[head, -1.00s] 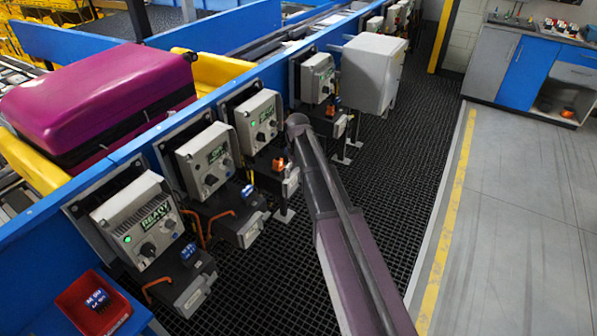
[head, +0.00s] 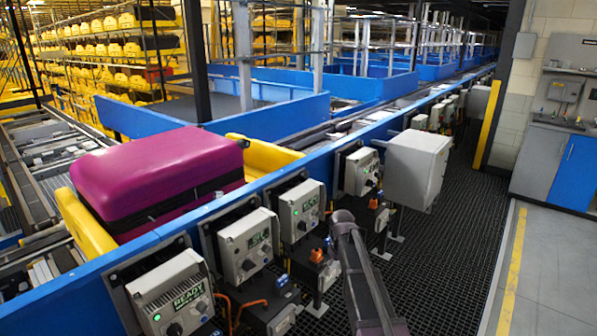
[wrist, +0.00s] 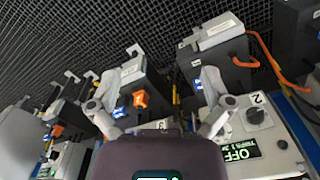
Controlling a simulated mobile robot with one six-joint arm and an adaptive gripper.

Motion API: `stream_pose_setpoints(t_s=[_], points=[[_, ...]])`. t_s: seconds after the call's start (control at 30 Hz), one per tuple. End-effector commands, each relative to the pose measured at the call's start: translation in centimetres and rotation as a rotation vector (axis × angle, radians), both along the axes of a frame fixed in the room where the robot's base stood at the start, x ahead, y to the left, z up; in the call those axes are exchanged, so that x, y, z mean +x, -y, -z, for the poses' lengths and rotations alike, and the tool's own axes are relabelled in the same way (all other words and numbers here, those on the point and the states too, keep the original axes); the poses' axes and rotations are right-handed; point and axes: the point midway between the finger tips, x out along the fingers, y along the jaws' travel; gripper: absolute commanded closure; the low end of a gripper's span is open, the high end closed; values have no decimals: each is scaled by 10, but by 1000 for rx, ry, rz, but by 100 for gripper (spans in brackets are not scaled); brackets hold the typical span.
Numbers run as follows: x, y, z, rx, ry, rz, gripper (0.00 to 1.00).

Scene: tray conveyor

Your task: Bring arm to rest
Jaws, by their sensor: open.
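My arm (head: 366,285) shows in the head view. It rises from the bottom edge to a dark rounded joint in front of the conveyor's control boxes. My gripper is not visible in the head view. In the wrist view my gripper (wrist: 168,85) has its two grey fingers spread wide apart, with nothing held between them. Beyond the fingers are dark motor units, one with an orange knob (wrist: 141,98), and the black grid floor. A control box reading OFF (wrist: 252,150) is at the lower right of that view, close to the right finger.
A purple suitcase (head: 155,175) lies on the conveyor between yellow guards, behind the blue side rail (head: 100,285). Several grey control boxes (head: 245,243) line the rail. A larger grey cabinet (head: 417,165) stands beyond my arm. Open floor (head: 545,275) lies to the right.

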Motion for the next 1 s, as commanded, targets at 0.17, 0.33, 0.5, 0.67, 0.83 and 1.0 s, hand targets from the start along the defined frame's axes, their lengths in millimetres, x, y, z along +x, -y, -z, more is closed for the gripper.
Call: stream_pose_setpoints(t_s=[0.17,0.33,0.5,0.67,0.83,1.0], points=[[-48,1,0,0,0,62,0],[-111,1,0,0,-1,162,0],[-173,1,0,-1,-1,268,0],[-211,2,0,-1,-1,340,0],[-224,2,0,-1,0,373,0],[-223,2,0,-1,0,376,0]])
